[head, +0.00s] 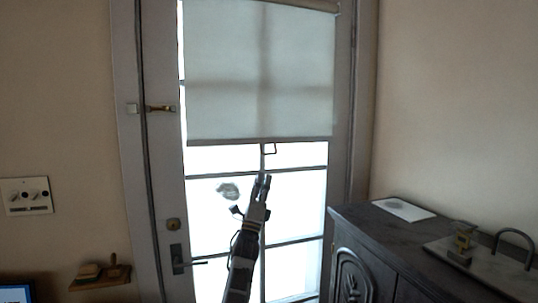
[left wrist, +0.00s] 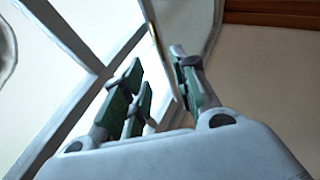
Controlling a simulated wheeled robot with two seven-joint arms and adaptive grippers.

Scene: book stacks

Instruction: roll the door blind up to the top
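The pale door blind (head: 260,75) hangs over the upper part of the glazed door. Its straight bottom edge is a little above the middle of the panes. A pale sheet beyond the fingers there may be the blind. My right gripper is out of view.
The door (head: 160,205) is closed, with a handle (head: 178,260) at its lower left. A dark cabinet (head: 375,235) stands to the right, with a paper and metal items on top. A small wooden shelf (head: 100,283) is on the left wall.

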